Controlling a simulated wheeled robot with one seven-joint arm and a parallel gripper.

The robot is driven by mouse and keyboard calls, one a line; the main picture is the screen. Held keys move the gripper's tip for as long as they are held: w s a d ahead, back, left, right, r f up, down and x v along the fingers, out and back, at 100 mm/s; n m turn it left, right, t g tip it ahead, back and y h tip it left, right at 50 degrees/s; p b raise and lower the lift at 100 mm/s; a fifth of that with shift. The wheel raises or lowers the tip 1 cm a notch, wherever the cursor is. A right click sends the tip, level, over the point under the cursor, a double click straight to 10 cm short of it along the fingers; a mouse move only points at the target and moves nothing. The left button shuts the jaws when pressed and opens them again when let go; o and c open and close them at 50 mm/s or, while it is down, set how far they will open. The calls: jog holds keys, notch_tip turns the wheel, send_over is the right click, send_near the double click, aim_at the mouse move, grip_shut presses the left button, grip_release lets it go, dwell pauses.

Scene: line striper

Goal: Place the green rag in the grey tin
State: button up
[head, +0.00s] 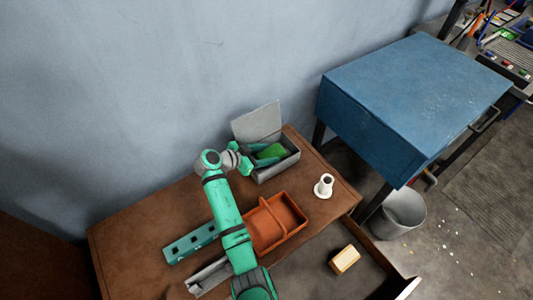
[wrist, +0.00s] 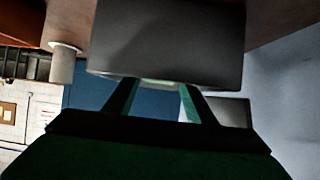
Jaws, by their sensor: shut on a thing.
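The grey tin (head: 286,167) stands open at the back right of the brown table, its lid (head: 257,121) raised at the back. The green rag (head: 271,151) shows within the tin's outline in the head view. My gripper (head: 264,154) reaches over the tin's left side and is shut on the rag. In the wrist view the tin's grey wall (wrist: 170,40) fills the upper middle, and only a pale green sliver of the rag (wrist: 159,82) shows between my fingers. I cannot tell whether the rag touches the tin's floor.
A teal bar with holes (head: 190,243) lies left of my arm. A tan block (head: 345,259) sits in an open drawer. A blue cabinet (head: 400,95) stands right.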

jog(key=shift+f, duration=0.6)
jog(key=o, duration=0.8)
jog(key=shift+c, duration=0.2)
jog(key=shift+r, duration=0.1)
jog(key=shift+r, duration=0.25)
jog(key=v, duration=1.2)
jog(key=shift+r, duration=0.25)
jog(key=shift+w, duration=0.1)
